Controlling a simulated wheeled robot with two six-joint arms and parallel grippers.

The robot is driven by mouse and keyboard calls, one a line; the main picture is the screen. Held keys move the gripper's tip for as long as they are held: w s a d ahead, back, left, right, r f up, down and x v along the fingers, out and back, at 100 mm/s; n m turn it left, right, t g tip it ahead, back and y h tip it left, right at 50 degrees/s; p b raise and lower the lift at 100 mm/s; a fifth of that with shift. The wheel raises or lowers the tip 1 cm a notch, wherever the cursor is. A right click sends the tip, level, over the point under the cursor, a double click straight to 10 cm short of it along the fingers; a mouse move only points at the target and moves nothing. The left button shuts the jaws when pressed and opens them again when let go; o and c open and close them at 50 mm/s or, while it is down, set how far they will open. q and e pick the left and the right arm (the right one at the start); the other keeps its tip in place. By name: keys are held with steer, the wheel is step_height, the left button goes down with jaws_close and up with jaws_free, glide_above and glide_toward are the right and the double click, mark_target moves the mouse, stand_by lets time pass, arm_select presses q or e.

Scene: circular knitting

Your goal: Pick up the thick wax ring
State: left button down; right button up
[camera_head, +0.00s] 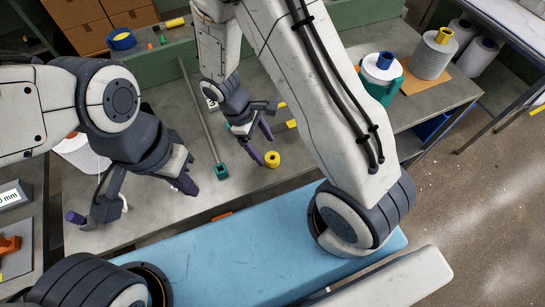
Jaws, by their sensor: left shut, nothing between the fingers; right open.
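A small thick yellow ring (272,159) with a dark hole lies on the grey table near the middle, most likely the wax ring. My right gripper (262,144) is open just above and left of it. One purple fingertip is close to the ring's left side; I cannot tell whether it touches. Nothing shows between the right fingers.
A grey rod with a green end (221,171) lies left of the ring. A white yarn cone (80,152) stands behind my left arm. More cones (432,56) stand at the right back. My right arm crosses the middle.

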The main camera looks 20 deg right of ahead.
mark_target(270, 154)
steer(key=x, duration=0.4)
steer(key=shift+d+f+p, duration=0.2)
steer(key=shift+p, duration=0.15)
jaws_close()
steer(key=shift+r, duration=0.15)
